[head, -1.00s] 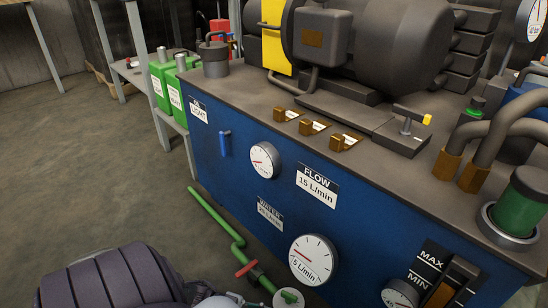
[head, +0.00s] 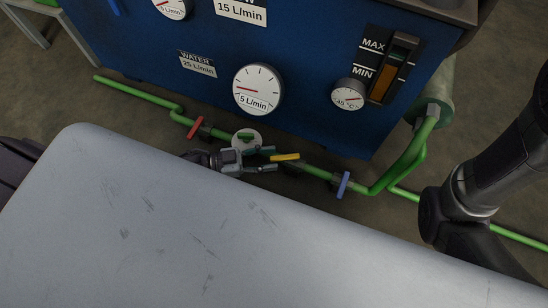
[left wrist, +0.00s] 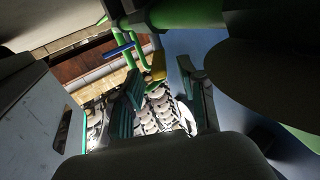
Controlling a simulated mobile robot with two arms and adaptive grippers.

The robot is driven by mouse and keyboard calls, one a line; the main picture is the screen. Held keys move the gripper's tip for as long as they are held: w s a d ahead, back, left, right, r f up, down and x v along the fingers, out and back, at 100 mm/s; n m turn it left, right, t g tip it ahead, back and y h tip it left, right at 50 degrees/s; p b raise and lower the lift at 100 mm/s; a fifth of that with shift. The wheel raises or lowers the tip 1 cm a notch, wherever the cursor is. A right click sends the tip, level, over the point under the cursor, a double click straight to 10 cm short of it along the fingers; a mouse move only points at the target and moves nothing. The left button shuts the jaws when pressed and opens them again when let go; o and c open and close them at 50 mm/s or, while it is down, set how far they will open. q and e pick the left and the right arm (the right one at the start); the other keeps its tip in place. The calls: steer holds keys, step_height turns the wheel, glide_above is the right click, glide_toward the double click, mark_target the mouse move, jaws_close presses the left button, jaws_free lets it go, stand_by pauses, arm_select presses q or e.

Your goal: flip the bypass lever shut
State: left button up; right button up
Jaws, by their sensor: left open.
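A green pipe (head: 130,92) runs low along the front of the blue cabinet and carries several coloured levers. The yellow lever (head: 285,157) lies roughly along the pipe, just right of my left gripper (head: 268,160). I take it for the bypass lever, though no label shows. My left gripper is open, its fingers pointing right toward the yellow lever, whose near end is at or close to the fingertips. In the left wrist view, the yellow lever (left wrist: 158,68) shows beyond the gap between the open fingers (left wrist: 165,85). Contact cannot be told. My right gripper is out of view.
A red lever (head: 195,127) is left of my left gripper, and a blue lever (head: 343,184) is to the right. A dial gauge (head: 258,90) is above on the blue cabinet (head: 310,110). A white disc (head: 246,138) sits close behind the gripper.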

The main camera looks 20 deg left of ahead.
arm_select(q)
steer(key=shift+x, duration=1)
steer(key=shift+a, duration=0.1)
jaws_close()
